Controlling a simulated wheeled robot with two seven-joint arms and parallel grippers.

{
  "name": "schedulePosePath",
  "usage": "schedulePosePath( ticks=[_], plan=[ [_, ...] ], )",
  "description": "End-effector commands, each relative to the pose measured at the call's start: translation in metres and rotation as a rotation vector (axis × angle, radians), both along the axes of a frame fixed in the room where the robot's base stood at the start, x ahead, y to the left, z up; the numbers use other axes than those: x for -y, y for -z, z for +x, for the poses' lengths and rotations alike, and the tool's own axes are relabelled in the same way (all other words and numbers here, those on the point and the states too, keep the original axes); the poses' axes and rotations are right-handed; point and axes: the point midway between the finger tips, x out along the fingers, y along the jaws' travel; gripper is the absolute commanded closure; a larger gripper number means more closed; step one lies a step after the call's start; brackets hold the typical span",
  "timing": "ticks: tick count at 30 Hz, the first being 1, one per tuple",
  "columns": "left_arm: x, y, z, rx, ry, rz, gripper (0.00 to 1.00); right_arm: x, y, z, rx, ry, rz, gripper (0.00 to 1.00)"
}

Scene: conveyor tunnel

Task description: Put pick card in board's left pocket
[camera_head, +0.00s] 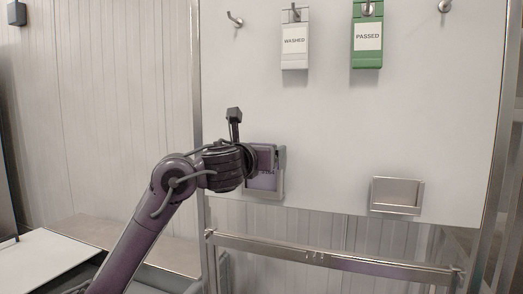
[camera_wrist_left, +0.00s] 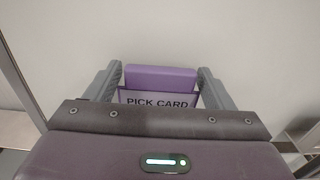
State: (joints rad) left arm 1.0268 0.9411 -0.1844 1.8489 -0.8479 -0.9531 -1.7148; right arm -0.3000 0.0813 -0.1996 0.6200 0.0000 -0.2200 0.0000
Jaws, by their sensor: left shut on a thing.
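My left gripper (camera_wrist_left: 160,85) is shut on the purple pick card (camera_wrist_left: 160,76), which shows a "PICK CARD" label between the two fingers in the left wrist view. In the head view the card (camera_head: 264,180) is partly hidden behind my left gripper (camera_head: 280,158). It is at the left pocket (camera_head: 281,187) of the white board (camera_head: 340,130). The pocket's metal rim shows around the card's lower part; I cannot tell how deep the card sits. My right gripper is not in view.
An empty metal pocket (camera_head: 397,195) is on the board's lower right. A white "WASHED" tag (camera_head: 294,55) and a green "PASSED" tag (camera_head: 367,55) hang on hooks above. A metal rail (camera_head: 330,259) runs below the board. A bare hook (camera_head: 235,20) is at upper left.

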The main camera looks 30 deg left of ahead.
Motion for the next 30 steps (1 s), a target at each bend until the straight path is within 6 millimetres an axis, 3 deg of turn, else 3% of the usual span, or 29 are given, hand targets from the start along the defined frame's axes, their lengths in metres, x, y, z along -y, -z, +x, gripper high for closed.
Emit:
schedulePosePath(
  ticks=[3, 4, 9, 19, 30],
  plan=[
    [0.0, 0.0, 0.001, -0.004, 0.0, 0.001, 0.65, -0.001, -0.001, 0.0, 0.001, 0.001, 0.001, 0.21],
    [0.0, 0.0, 0.001, -0.004, 0.0, 0.001, 0.21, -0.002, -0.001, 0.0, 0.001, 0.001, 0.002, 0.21],
    [0.0, 0.0, 0.001, -0.004, 0.0, 0.001, 0.0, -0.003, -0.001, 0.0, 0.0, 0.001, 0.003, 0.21],
    [0.002, 0.0, -0.005, -0.004, 0.001, 0.002, 0.0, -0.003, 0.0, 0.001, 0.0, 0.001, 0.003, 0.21],
    [0.014, -0.001, -0.057, -0.001, 0.001, 0.005, 0.0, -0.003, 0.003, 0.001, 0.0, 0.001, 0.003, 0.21]
  ],
)
